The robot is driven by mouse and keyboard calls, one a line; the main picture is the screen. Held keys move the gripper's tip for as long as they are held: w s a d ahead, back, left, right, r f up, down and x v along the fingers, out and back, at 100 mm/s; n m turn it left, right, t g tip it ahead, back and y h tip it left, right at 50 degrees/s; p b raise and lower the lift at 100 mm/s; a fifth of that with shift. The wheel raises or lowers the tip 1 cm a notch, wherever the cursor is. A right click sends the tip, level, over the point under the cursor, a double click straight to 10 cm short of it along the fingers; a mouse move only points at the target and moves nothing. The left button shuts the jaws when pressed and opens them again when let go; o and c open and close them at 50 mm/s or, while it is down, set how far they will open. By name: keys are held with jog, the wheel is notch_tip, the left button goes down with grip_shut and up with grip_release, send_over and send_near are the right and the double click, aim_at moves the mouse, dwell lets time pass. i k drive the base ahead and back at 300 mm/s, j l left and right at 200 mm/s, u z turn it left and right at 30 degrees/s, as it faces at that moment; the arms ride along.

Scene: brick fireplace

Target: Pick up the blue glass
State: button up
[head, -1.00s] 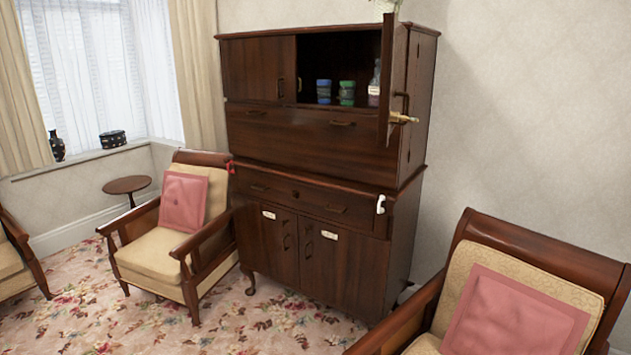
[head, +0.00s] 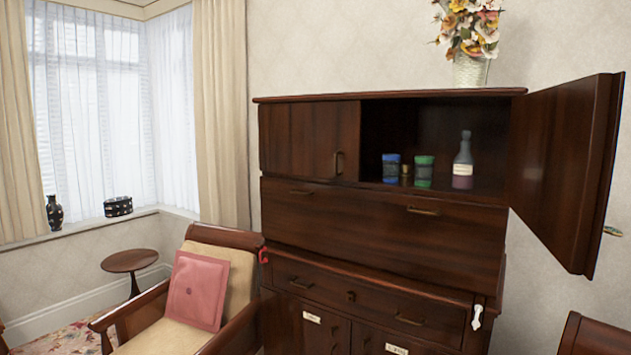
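The blue glass (head: 391,167) stands upright in the open upper right compartment of the dark wooden cabinet (head: 380,228). A small brownish item (head: 406,175) is just right of it, then a green glass (head: 424,171) and a bottle with purple contents (head: 463,160). The compartment's right door (head: 568,165) is swung wide open. My gripper is not in view.
The upper left door (head: 309,138) is shut. A vase of flowers (head: 470,50) stands on the cabinet top.

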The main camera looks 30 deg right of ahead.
aim_at(392, 163)
jog(key=i+j+z, duration=0.2)
jog(key=i, duration=0.4)
jog(key=i+z, duration=0.25)
jog(key=i, duration=0.4)
